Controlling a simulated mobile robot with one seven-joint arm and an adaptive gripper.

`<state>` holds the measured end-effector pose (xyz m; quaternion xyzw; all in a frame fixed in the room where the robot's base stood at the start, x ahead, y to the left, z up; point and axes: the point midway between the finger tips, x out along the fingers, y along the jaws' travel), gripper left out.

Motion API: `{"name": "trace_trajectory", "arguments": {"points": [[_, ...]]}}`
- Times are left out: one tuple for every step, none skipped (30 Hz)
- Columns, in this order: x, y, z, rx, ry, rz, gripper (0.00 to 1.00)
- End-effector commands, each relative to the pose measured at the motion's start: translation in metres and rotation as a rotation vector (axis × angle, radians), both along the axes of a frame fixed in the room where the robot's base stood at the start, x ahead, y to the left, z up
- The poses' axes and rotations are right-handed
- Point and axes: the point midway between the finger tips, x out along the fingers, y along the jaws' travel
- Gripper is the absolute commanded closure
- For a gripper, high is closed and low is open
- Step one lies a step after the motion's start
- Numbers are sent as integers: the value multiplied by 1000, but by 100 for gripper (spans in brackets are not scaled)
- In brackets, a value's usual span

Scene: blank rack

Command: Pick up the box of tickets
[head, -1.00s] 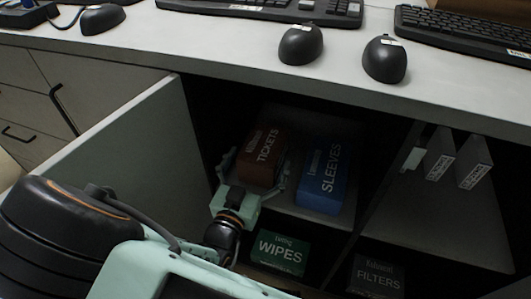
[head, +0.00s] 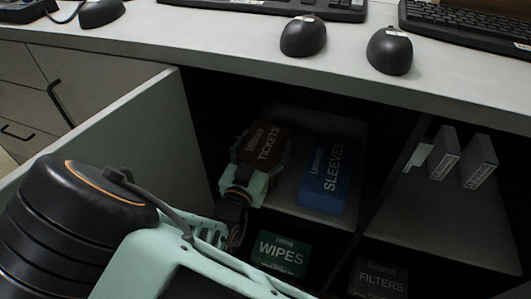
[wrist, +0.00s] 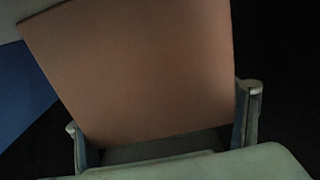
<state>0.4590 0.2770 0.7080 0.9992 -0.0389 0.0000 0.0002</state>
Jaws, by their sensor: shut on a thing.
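The box of tickets (head: 267,144) is a dark red-brown box with "TICKETS" on its front. It is at the upper shelf of the open cabinet, left of the blue box. My gripper (head: 262,165) reaches in from the front and is shut on the tickets box, with a finger on each side. In the wrist view the box (wrist: 135,70) fills the middle as a plain brown face, between the fingers of my gripper (wrist: 165,125). Whether the box touches the shelf cannot be told.
A blue SLEEVES box (head: 326,178) stands close to the right on the same shelf (head: 290,207). Green WIPES (head: 280,254) and dark FILTERS (head: 380,277) boxes are below. The open door (head: 120,140) is at left. The counter (head: 220,45) overhangs above.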

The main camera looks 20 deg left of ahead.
Motion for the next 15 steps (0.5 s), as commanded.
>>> {"name": "trace_trajectory", "arguments": {"points": [[0,0,0,0,0,0,49],[0,0,0,0,0,0,52],[0,0,0,0,0,0,57],[0,0,0,0,0,0,60],[0,0,0,0,0,-1,63],[0,0,0,0,0,-1,68],[0,0,0,0,0,-1,70],[0,0,2,2,-4,-1,70],[0,0,2,2,-4,-1,70],[0,0,2,2,-3,-1,70],[0,0,2,2,-3,-1,70],[0,0,2,2,-3,-1,70],[0,0,2,2,-3,-1,70],[0,0,3,2,-3,-1,70],[0,0,5,3,-3,-1,70]]}}
